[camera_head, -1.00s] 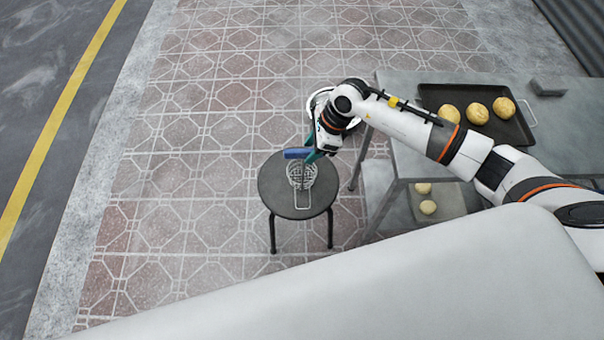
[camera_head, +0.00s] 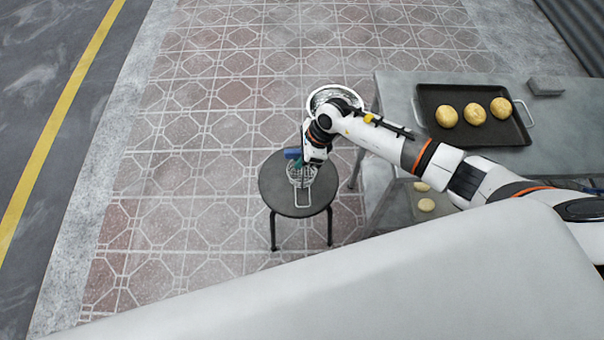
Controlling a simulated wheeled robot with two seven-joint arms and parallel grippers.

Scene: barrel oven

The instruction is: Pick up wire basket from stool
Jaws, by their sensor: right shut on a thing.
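The wire basket (camera_head: 302,184) is a small round mesh with a pale wire loop toward the near side. It is over the seat of the round grey stool (camera_head: 275,192), and I cannot tell whether it still touches the seat. A blue grip-like piece (camera_head: 292,153) shows at its far side, beside my fingers. My right gripper (camera_head: 299,164) points down at the basket's far side and is shut on it. My wrist and fingers hide part of the mesh. My left gripper is not in view.
A grey metal table (camera_head: 440,165) stands right of the stool, bearing a dark tray (camera_head: 428,98) with three round breads (camera_head: 475,113). A grey block (camera_head: 546,86) lies beyond. Small dough balls (camera_head: 427,205) sit on a lower shelf. Tiled floor left is clear.

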